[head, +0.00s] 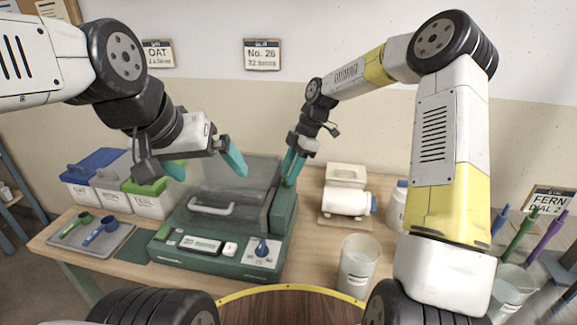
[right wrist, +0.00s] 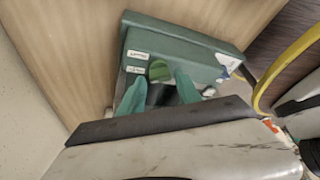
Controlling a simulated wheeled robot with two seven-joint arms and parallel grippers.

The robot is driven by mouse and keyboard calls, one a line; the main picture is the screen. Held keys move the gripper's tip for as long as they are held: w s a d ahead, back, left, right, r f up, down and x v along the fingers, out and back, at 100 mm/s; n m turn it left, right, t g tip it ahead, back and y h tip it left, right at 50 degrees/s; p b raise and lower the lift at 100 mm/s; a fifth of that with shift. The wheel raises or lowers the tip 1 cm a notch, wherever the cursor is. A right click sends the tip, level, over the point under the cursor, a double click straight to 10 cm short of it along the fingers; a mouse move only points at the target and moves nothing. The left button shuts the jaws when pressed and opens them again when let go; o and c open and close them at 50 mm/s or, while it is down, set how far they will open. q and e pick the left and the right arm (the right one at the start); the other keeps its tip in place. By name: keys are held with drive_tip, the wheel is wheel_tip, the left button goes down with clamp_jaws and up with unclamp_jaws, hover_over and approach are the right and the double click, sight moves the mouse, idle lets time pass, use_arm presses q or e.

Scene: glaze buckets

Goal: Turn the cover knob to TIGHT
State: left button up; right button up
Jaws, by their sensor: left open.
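A green machine (head: 185,258) with a grey lid (head: 225,190) and a pale handle stands on the table; the lid looks closed. In the right wrist view a round green knob (right wrist: 159,70) sits on the machine's top, beside two small white labels too small to read. A blue knob (head: 262,247) sits on the front panel. My right gripper (head: 291,172) is at the machine's right rear; its fingers (right wrist: 162,88) are apart, with the green knob between and beyond them, apparently not gripped. My left gripper (head: 206,165) is open and empty above the machine's left part.
Lidded bins (head: 150,204) stand at the left, behind a grey tray (head: 92,238) with two scoops. A white roller device (head: 345,203) and a clear cup (head: 357,265) are right of the machine. A jar (head: 397,207) stands partly behind my right arm.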

drive_tip(key=shift+a+f, duration=0.15)
drive_tip(key=shift+f, duration=0.3)
clamp_jaws()
